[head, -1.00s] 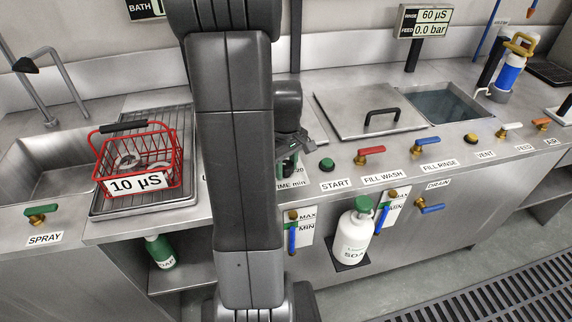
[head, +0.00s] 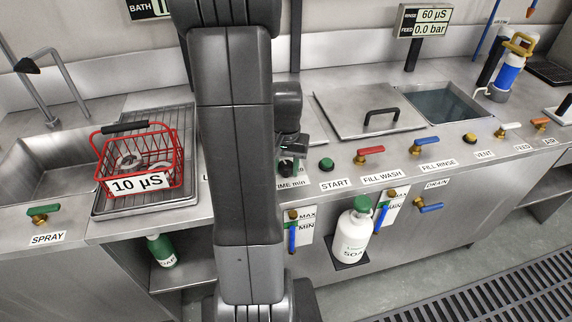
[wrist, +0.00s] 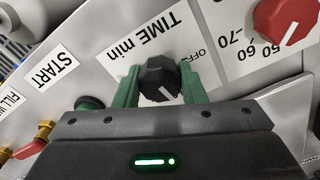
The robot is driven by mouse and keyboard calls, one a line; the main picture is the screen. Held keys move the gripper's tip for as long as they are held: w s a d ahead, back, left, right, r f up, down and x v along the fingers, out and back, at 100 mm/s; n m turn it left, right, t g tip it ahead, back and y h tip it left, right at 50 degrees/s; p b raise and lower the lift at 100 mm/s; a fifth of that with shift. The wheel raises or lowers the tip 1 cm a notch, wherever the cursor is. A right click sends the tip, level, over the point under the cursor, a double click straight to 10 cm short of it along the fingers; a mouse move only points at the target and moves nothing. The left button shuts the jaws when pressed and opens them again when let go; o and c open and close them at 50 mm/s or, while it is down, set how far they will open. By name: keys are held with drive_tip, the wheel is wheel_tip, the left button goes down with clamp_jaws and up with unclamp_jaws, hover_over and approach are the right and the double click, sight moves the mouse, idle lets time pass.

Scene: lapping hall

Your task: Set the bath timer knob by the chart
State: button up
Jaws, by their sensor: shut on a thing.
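The bath timer knob (wrist: 160,78) is black with a white pointer line, on a white plate lettered "TIME min" and "OFF" in the wrist view. My gripper (wrist: 158,88) has a green finger on each side of the knob and is shut on it. The pointer aims toward the lower right in the wrist view. In the head view the knob (head: 287,167) shows small beneath my gripper (head: 291,158), partly hidden by my arm. The plate's numbers are mostly hidden. No chart can be made out; a BATH display (head: 148,8) is cut off at the top.
A red knob (wrist: 288,18) on a dial marked 50, 60, 70 is beside the timer. The green START button (head: 326,164) and red FILL WASH valve (head: 369,153) are to the right. A red basket (head: 141,160) marked "10 µS" stands left on a drainer.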

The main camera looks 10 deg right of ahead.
sight(286, 164)
drive_tip(key=m, duration=0.4)
drive_tip(key=shift+m, duration=2.8)
drive_tip(key=o, duration=1)
wheel_tip(286, 164, up, 14)
drive_tip(key=p, duration=0.2)
drive_tip(key=shift+f, duration=0.2)
